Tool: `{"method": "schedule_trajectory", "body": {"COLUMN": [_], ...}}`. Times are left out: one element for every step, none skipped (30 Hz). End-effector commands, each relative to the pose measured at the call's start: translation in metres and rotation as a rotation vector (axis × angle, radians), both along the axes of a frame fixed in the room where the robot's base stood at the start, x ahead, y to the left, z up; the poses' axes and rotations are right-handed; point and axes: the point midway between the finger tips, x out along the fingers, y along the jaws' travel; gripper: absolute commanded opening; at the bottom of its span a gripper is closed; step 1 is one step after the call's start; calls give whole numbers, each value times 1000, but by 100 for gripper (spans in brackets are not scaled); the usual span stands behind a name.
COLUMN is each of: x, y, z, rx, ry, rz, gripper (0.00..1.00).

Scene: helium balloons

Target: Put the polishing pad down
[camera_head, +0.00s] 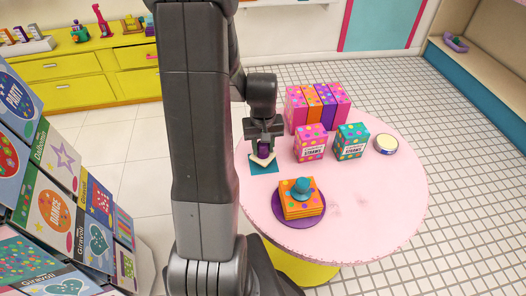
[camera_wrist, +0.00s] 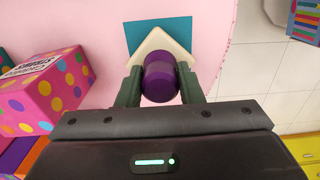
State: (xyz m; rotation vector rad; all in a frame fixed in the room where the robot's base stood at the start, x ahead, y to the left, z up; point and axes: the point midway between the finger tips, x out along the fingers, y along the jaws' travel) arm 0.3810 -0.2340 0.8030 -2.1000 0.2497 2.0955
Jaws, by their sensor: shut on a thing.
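The polishing pad (camera_wrist: 160,41) has a cream, pointed base and a rounded purple handle. My gripper (camera_wrist: 160,82) is shut on the purple handle, with one finger on each side. In the head view my gripper (camera_head: 263,147) points down at the left edge of the pink round table (camera_head: 360,212), and the pad (camera_head: 261,160) shows below it. A teal square (camera_wrist: 136,28) lies on the table under the pad and sticks out around its tip. I cannot tell whether the pad touches the square.
Dotted straw boxes (camera_head: 311,142) (camera_head: 351,141) and a row of taller boxes (camera_head: 317,106) stand right of my gripper. A purple plate (camera_head: 302,223) with an orange stack and teal item is nearer. A round tin (camera_head: 385,144) is at right. The table's front right is clear.

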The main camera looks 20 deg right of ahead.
Motion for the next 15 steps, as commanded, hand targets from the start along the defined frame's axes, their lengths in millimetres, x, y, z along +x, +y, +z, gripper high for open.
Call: {"method": "schedule_trajectory", "body": {"x": [0,0,0,0,0,0,0,0,0,0,0,0,0,0,0], "y": [0,0,0,0,0,0,0,0,0,0,0,0,0,0,0], "z": [-9,-13,-19,-21,-23,-25,-25,-24,-24,-24,-24,-24,-25,-26,-28], "rx": [2,2,2,2,0,0,0,0,0,0,0,0,0,0,0], "ry": [4,5,3,3,2,1,0,0,-1,-1,0,0,0,0,0], "rz": [0,0,0,0,0,0,0,0,0,0,0,0,0,0,0], "gripper": [15,15,15,15,15,15,15,15,15,15,15,15,15,15,15]}}
